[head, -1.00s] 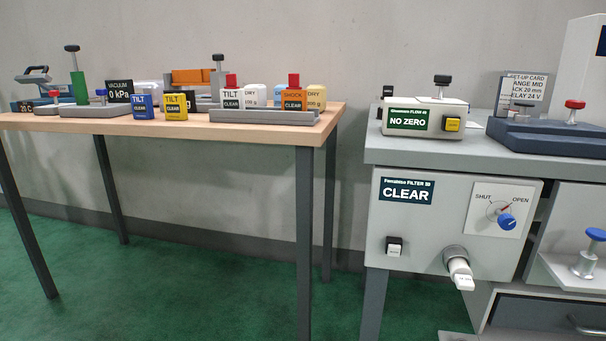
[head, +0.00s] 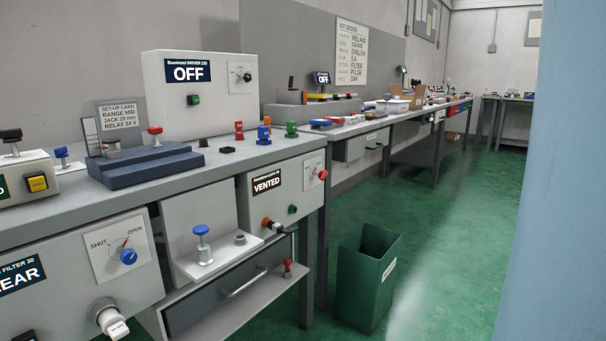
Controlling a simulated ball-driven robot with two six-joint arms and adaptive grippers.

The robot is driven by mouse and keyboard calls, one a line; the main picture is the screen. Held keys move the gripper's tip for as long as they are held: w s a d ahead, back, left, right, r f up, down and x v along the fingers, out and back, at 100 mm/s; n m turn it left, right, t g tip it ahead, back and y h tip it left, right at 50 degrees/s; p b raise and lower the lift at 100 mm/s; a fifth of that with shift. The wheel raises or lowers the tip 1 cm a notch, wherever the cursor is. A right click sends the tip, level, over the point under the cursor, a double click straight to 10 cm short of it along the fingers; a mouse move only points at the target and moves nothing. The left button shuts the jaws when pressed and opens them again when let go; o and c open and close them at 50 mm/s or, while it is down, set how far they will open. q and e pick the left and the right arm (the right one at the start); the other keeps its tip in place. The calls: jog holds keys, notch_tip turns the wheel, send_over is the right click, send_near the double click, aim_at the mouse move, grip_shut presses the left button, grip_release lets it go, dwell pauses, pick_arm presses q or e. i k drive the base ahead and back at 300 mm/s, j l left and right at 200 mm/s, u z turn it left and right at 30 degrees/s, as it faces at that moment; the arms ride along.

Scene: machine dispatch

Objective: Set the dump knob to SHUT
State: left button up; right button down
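A blue knob (head: 128,257) sits on a white dial plate (head: 107,262) marked SHUT and OPEN, on the front of the grey filter unit (head: 67,306) at the lower left. A red line on the dial points up and right, toward OPEN. The unit's dark sign (head: 22,275) is cut by the left edge; it reads FILTER 30 and part of CLEAR. A white outlet (head: 108,318) with a tag juts out below the dial. No dump label is legible. Neither of my grippers is in view.
A VENTED unit (head: 267,181) with a red knob (head: 322,174) stands to the right. A shelf holds a blue-topped plunger (head: 202,245) beside the filter unit. A drawer (head: 213,304) lies below. A green bin (head: 366,276) stands on the floor. Green floor is clear beyond it.

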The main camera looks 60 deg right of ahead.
aim_at(322, 175)
jog(key=z, duration=1.9)
